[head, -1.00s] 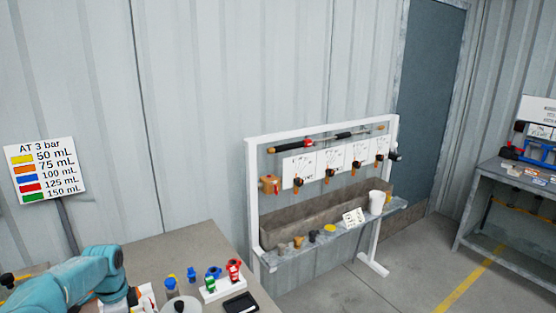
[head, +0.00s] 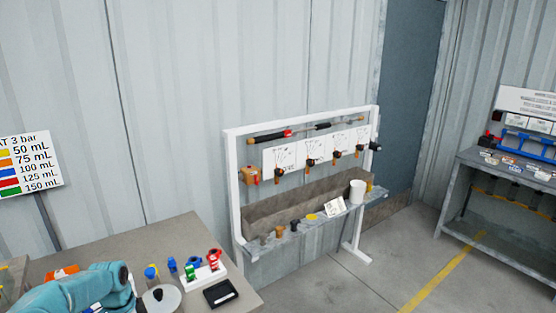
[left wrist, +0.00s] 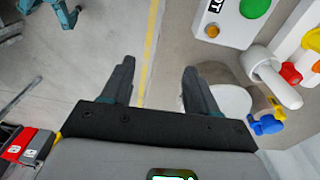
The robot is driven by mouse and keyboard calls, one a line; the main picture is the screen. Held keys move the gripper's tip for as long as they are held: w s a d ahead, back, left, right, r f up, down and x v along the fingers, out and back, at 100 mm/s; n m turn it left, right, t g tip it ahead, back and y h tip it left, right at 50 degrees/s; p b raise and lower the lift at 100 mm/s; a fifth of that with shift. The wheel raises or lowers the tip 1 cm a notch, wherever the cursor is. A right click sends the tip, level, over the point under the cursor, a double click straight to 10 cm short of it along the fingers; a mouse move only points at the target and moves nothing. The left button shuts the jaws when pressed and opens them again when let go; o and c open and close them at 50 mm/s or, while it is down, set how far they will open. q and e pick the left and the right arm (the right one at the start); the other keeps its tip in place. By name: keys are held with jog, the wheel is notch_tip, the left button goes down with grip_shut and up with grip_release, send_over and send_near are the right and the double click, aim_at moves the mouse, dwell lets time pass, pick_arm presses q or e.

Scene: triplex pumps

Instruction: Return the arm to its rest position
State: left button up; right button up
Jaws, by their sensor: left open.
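My left arm (head: 85,290) shows at the bottom left of the head view, above the near table; its gripper is hidden or out of frame there. In the left wrist view my left gripper (left wrist: 157,85) is open. Its two dark fingers stand apart with nothing between them, and floor with a yellow line shows beyond. My right gripper is in neither view.
The near table (head: 150,240) holds several coloured nozzles, a white block (head: 205,273), a black tray (head: 220,292) and a round grey lid (head: 160,297). A white-framed rack (head: 232,190) stands behind. A workbench (head: 512,165) is at right; floor between is clear.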

pick_arm(q)
jog(key=s+d+f+n+h+b, duration=0.15)
jog(key=s+d+f, duration=0.25)
jog(key=d+f, duration=0.45)
jog(key=s+d+f+n+h+b, duration=0.1)
jog(key=s+d+f+n, duration=0.2)
jog(key=d+f, duration=0.55)
jog(key=s+d+f+n+b, duration=0.1)
jog(key=s+d+n, duration=0.2)
jog(key=s+d, duration=0.3)
jog(key=s+d+f+n+b, duration=0.2)
jog(key=s+d+n, duration=0.2)
jog(key=s, duration=0.8)
jog(key=shift+d+f+h, duration=0.3)
jog(key=shift+d+h, duration=0.05)
jog(key=shift+d, duration=0.6)
jog(key=shift+w, duration=0.1)
jog(key=c, duration=0.3)
jog(key=shift+n, duration=0.25)
